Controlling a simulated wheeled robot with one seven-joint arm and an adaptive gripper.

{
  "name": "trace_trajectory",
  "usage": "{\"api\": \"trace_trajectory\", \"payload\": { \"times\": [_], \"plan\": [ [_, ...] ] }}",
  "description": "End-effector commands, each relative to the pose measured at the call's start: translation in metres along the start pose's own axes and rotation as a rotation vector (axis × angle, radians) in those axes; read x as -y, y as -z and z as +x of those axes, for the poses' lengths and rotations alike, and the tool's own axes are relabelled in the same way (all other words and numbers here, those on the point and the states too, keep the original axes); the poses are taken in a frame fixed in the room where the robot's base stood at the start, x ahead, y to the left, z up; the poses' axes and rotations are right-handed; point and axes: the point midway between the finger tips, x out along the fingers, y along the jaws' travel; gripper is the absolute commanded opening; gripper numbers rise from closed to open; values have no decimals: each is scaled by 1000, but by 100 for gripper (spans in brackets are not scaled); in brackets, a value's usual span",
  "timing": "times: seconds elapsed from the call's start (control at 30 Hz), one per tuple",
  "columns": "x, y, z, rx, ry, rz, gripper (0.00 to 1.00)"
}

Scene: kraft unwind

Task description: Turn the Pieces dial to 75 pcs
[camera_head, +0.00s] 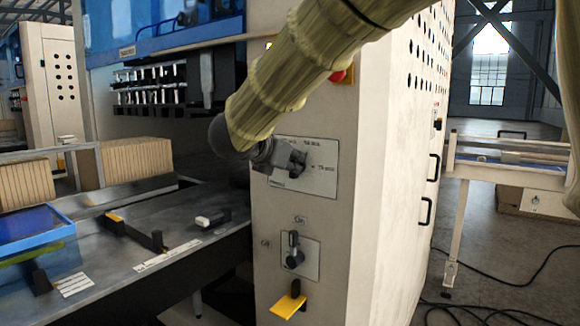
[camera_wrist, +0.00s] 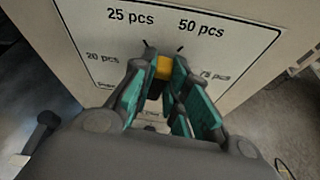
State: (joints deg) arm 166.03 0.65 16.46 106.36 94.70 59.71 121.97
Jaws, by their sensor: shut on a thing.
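The Pieces dial's white plate (camera_head: 318,183) is on the front of the cream machine cabinet. In the wrist view the plate (camera_wrist: 225,48) shows 20 pcs at left, 25 pcs at upper left, 50 pcs at upper right and 75 pcs at right. My gripper (camera_head: 294,160) is at the plate. In the wrist view my gripper (camera_wrist: 165,95) has its teal-padded fingers shut around the dial, whose yellow part (camera_wrist: 163,68) shows between the fingertips, below the 25 and 50 ticks. The rest of the dial is hidden by the fingers, so its exact pointing is unclear.
A red button (camera_head: 338,76) is above, near my arm. A metal work table (camera_head: 130,250) with a blue tray (camera_head: 35,240) is at left.

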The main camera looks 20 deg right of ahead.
Motion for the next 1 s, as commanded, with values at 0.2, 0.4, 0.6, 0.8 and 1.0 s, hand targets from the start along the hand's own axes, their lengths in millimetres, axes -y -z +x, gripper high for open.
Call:
{"api": "trace_trajectory", "payload": {
  "times": [0.2, 0.4, 0.6, 0.8, 1.0],
  "plan": [
    [2, 3, 2, -2, -6, 22, 0],
    [3, 3, 2, -2, -14, 42, 0],
    [3, 3, 2, -2, -22, 62, 0],
    [3, 3, 2, -2, -31, 81, 0],
    [4, 3, 2, -2, -39, 101, 0]
  ]
}}
